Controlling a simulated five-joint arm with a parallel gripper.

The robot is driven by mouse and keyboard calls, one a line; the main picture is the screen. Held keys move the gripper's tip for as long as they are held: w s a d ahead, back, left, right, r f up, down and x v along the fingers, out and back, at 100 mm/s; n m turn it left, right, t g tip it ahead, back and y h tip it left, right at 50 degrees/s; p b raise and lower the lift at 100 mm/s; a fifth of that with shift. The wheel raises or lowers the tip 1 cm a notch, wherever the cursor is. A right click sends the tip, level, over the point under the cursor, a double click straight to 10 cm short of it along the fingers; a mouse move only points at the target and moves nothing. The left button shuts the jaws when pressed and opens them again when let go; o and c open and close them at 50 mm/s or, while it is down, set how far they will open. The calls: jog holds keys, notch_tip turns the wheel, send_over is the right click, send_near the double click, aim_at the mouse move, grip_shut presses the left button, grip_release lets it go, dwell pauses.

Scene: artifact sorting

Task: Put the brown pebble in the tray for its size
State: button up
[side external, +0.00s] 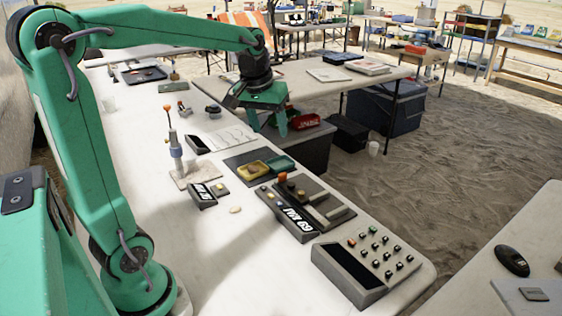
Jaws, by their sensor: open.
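A small tan pebble (235,210) lies on the white table, in front of a small device with a display (202,196). Its colour looks pale from here, so I cannot be sure it is the brown one. A yellow tray (241,173) and a green tray (290,166) sit side by side on a dark mat (233,161). A small brownish lump shows in the yellow tray. My gripper (268,130) is open and empty, fingers pointing down, above the far side of the table behind the trays and apart from the pebble.
A dark panel with a number display (293,219) and a grey keypad box (366,262) stand right of the pebble. A stand with an orange knob (176,150) rises at the left. Bare table (225,250) lies in front of the pebble.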

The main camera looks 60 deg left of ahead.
jog(key=s+d+f+m+t, duration=0.1)
jog(key=s+d+m, duration=0.2)
jog(key=s+d, duration=0.2)
jog(key=s+d+f+m+t+h, duration=0.1)
jog(key=s+d+m, duration=0.2)
jog(key=s+d, duration=0.3)
jog(key=s, duration=0.3)
jog(key=shift+s+d+f+t, duration=0.2)
jog(key=shift+s+f+t, duration=0.1)
jog(key=shift+f, duration=0.1)
jog(key=shift+c, duration=0.4)
